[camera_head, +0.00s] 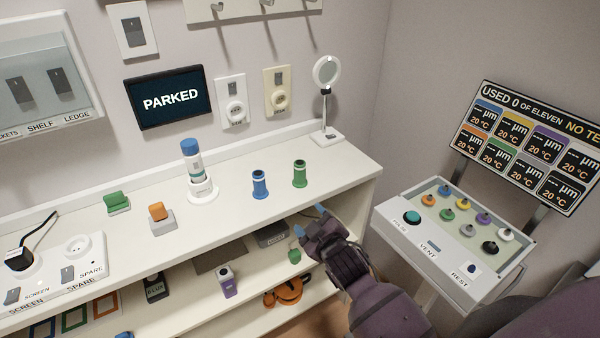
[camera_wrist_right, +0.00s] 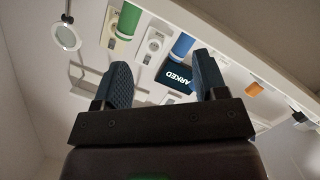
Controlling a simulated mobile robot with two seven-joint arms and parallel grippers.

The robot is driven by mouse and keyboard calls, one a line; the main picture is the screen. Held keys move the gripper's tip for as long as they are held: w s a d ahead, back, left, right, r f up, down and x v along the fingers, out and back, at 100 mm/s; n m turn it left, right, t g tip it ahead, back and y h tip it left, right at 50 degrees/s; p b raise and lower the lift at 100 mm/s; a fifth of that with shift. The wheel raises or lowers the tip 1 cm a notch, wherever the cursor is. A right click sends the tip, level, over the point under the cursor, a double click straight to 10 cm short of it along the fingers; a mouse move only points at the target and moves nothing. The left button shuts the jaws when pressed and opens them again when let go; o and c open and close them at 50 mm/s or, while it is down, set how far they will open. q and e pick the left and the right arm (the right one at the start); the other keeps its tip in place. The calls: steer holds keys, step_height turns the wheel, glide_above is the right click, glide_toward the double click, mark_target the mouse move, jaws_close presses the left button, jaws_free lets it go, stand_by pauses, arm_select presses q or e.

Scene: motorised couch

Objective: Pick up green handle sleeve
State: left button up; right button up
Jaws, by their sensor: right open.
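The green sleeve (camera_head: 300,174) is an upright ribbed cylinder on the top ledge, right of a similar blue sleeve (camera_head: 260,184). In the right wrist view the green sleeve (camera_wrist_right: 129,20) shows at the upper left and the blue one (camera_wrist_right: 182,44) right of it. My right gripper (camera_head: 309,220) is at the ledge's front edge, below and in front of the green sleeve and apart from it. Its two dark blue fingers (camera_wrist_right: 163,80) are spread with nothing between them. My left gripper is not in view.
A round mirror on a stand (camera_head: 326,100) is behind the green sleeve. A white holder with a blue-capped bottle (camera_head: 193,168) stands to the left. The lower shelf holds a purple bottle (camera_head: 227,281) and orange item (camera_head: 287,292). A knob box (camera_head: 455,235) stands at right.

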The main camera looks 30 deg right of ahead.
steer(key=w+r+n+h, duration=0.1)
steer(key=w+r+n, duration=0.2)
steer(key=w+n, duration=0.15)
steer(key=n+t+h, duration=0.1)
steer(key=n+h, duration=0.2)
steer(key=n, duration=1.9)
glide_toward(298, 160)
steer(key=x, duration=0.5)
steer(key=shift+w+d, duration=0.15)
steer(key=shift+d, duration=0.15)
steer(key=shift+f+b+x, duration=0.15)
steer(key=shift+x, duration=1.1)
steer(key=shift+f+b+x, duration=0.15)
steer(key=shift+x, duration=1.1)
steer(key=shift+a, duration=0.15)
steer(key=shift+t+y, duration=0.3)
steer(key=shift+y, duration=0.1)
steer(key=c, duration=1)
steer(key=shift+r, duration=0.15)
